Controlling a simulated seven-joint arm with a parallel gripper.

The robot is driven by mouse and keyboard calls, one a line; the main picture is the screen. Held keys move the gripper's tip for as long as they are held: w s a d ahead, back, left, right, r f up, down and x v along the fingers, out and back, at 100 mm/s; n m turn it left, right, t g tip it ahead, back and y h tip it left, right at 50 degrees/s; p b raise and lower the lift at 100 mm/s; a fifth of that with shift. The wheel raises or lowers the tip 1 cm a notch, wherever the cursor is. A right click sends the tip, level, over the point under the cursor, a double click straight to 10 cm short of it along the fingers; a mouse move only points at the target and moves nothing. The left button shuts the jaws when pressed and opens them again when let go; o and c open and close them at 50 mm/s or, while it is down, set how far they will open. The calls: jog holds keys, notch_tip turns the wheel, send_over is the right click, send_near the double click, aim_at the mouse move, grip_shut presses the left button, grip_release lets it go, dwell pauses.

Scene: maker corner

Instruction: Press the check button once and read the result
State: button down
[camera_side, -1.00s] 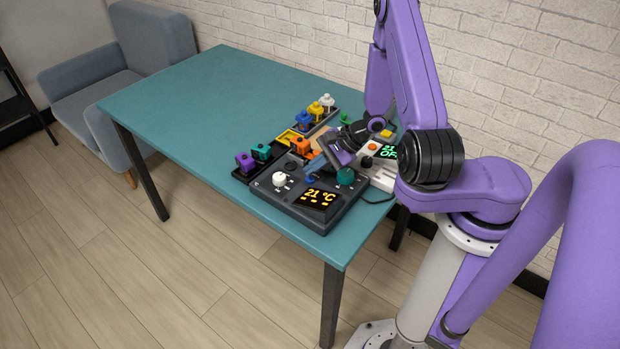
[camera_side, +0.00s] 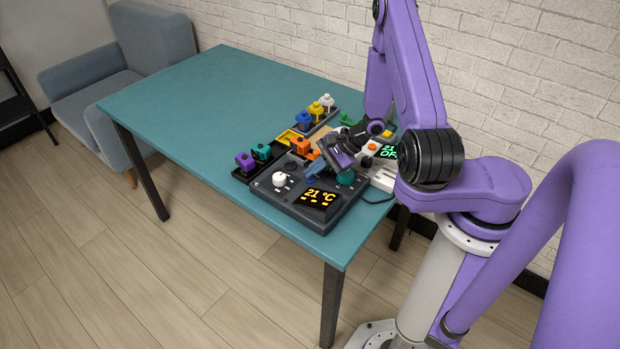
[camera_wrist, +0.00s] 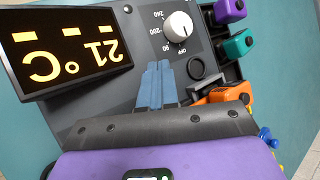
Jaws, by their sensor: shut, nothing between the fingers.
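A dark control unit (camera_side: 269,192) sits at the table's near edge. Its display (camera_side: 318,198) reads 21 °C in yellow, and reads the same upside down in the wrist view (camera_wrist: 72,52). A white dial (camera_side: 279,179) is on its face; in the wrist view the dial (camera_wrist: 180,26) has OFF and number marks around it.
Behind the unit stand purple (camera_side: 245,161), teal (camera_side: 261,152) and orange (camera_side: 300,144) blocks, with blue, yellow and white pieces in a tray beyond. A white device (camera_side: 383,177) with a green display is on the right. The table's left part (camera_side: 190,100) is clear.

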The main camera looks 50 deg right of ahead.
aim_at(313, 179)
jog(key=shift+f, duration=0.4)
dwell(0.3)
jog(key=shift+r, duration=0.85)
jog(key=shift+r, duration=2.45)
